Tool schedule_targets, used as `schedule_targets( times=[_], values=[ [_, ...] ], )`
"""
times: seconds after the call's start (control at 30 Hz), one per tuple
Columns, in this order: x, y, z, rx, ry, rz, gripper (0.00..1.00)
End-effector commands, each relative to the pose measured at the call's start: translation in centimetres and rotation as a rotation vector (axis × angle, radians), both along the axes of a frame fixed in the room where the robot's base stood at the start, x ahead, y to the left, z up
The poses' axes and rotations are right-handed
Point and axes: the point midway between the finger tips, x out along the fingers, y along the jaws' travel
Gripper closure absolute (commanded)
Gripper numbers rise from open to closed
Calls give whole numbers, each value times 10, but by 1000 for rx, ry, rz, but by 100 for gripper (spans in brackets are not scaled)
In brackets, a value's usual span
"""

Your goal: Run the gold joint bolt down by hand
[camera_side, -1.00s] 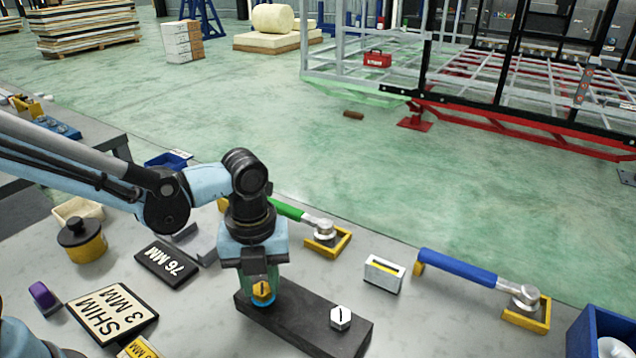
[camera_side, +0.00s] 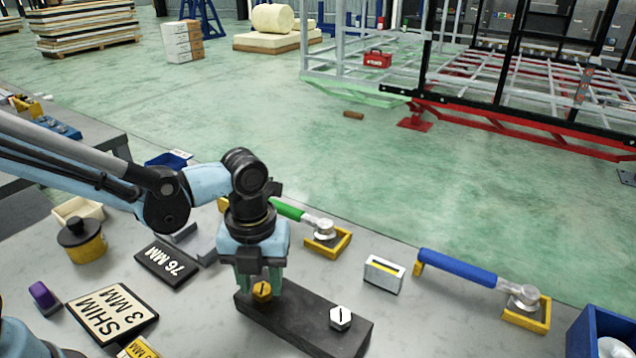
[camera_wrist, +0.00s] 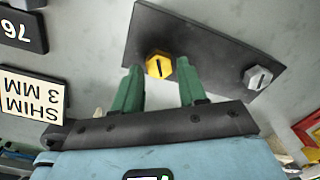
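The gold bolt (camera_side: 262,291) has a hex head with a dark line across its top. It stands at the left end of a dark bar (camera_side: 300,322) on the bench. My gripper (camera_side: 259,281) points down over it with green fingers. In the wrist view, the gold bolt (camera_wrist: 159,66) sits between the fingertips of my gripper (camera_wrist: 158,69), with a visible gap on each side. The gripper is open and holds nothing. A silver bolt (camera_side: 341,317) stands at the bar's other end, also in the wrist view (camera_wrist: 257,77). The bolts' lower parts are hidden.
A green-handled wrench (camera_side: 290,210) and a blue-handled wrench (camera_side: 458,267) lie in yellow holders behind and to the right. Plates marked 76 MM (camera_side: 168,262) and SHIM 3 MM (camera_side: 112,308) lie left.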

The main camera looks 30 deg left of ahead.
Motion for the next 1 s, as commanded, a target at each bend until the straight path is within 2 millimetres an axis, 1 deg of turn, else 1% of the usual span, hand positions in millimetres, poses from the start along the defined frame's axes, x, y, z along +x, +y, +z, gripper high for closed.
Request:
schedule_targets(
  times=[0.03,0.1,0.37,0.53,0.67,1.0],
  values=[
    [0,0,0,0,0,0,50],
    [0,0,0,0,0,1,43],
    [0,0,0,0,0,1,43],
    [0,0,8,0,0,1,43],
    [-1,0,23,0,0,1,43],
    [-1,0,75,0,0,1,43]
  ],
)
